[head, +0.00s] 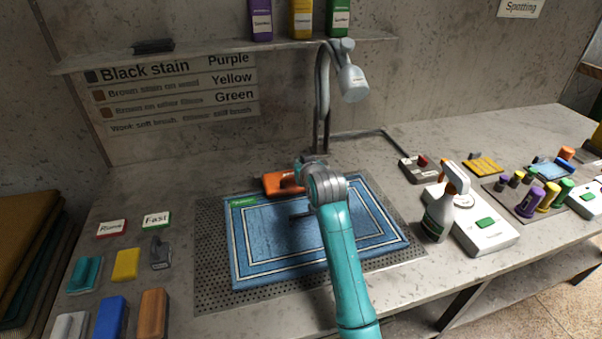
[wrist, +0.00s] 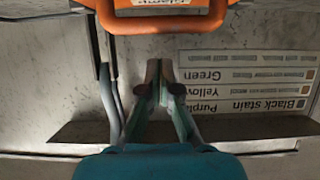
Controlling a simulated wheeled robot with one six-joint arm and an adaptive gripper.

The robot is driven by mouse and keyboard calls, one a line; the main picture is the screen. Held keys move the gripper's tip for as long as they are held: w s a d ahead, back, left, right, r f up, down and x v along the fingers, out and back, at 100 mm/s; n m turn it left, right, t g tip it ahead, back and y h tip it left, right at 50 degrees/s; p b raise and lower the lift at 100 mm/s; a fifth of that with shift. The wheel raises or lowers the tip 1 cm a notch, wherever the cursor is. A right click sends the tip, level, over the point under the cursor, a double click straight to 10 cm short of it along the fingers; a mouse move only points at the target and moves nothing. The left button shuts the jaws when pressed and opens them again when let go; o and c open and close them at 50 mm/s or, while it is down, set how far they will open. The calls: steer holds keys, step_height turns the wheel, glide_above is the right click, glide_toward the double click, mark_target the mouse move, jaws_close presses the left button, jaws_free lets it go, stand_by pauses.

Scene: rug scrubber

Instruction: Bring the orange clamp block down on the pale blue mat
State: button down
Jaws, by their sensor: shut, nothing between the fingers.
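The orange clamp block (head: 272,184) is at the back edge of the blue mat (head: 262,246), left of my wrist; I cannot tell whether it touches the mat. The mat has white border stripes and lies on a perforated metal plate. In the wrist view the clamp's orange handle (wrist: 165,24) and its upside-down label cross the top. My gripper (wrist: 158,68) is shut and empty, its fingertips below the handle in that picture, with wall behind them. In the head view my wrist hides the fingers and part of the clamp.
A faucet (head: 322,110) with a grey sprayer head (head: 351,82) rises behind the mat. A spray bottle (head: 446,203) and white device (head: 484,233) stand right. Several brushes and blocks, including a yellow block (head: 126,264), lie left. A shelf (head: 200,53) spans the wall.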

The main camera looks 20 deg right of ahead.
steer(key=s, duration=0.9)
steer(key=shift+s, duration=0.3)
